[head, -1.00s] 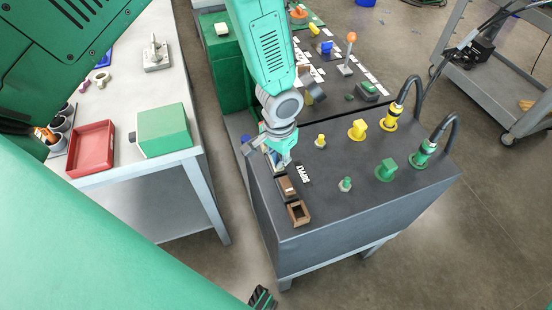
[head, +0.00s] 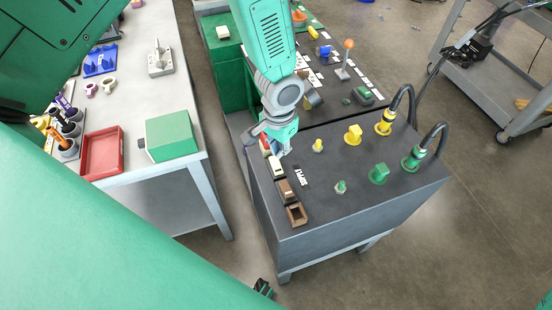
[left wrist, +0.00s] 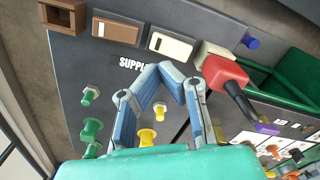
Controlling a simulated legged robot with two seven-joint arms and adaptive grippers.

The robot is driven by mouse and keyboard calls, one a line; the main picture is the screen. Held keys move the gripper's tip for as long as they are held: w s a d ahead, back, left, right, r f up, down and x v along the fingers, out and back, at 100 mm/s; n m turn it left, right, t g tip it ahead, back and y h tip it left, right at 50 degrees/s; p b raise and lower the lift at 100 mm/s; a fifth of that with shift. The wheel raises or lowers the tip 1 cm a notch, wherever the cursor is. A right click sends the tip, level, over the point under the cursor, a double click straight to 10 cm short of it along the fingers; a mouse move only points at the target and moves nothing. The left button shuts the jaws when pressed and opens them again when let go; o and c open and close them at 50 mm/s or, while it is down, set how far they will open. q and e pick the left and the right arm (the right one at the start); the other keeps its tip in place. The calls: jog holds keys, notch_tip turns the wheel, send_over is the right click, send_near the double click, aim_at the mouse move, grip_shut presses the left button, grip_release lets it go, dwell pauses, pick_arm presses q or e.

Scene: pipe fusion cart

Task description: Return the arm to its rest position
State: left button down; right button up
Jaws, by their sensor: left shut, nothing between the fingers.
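My left arm comes down from the top of the head view to the dark cart. The fingers appear above the panel, near the "SUPPLY" label (left wrist: 133,64). My right gripper does not show.
The cart top (head: 330,205) carries yellow fittings (head: 353,135), green fittings (head: 379,173) and cables at right. An open brown bin (head: 296,214) is at the near corner. A white table (head: 125,40) with a red tray (head: 102,154) and green box (head: 171,137) stands left, across a floor gap.

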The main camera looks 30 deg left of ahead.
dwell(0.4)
pick_arm(q)
jog(key=s+a+f+n, duration=0.1)
jog(key=s+a+f, duration=0.15)
jog(key=s, duration=0.65)
jog(key=s+a+f+n, duration=0.1)
jog(key=s+a+f, duration=0.15)
jog(key=s, duration=0.65)
jog(key=s+a+f+n, duration=0.1)
jog(key=s+a, duration=0.2)
jog(key=s, duration=0.6)
jog(key=w+d+f+m+b, duration=0.1)
jog(key=w+f+b, duration=0.2)
jog(key=f+b, duration=1.2)
jog(key=shift+w+d+t, duration=0.2)
jog(key=shift+d+t, duration=0.1)
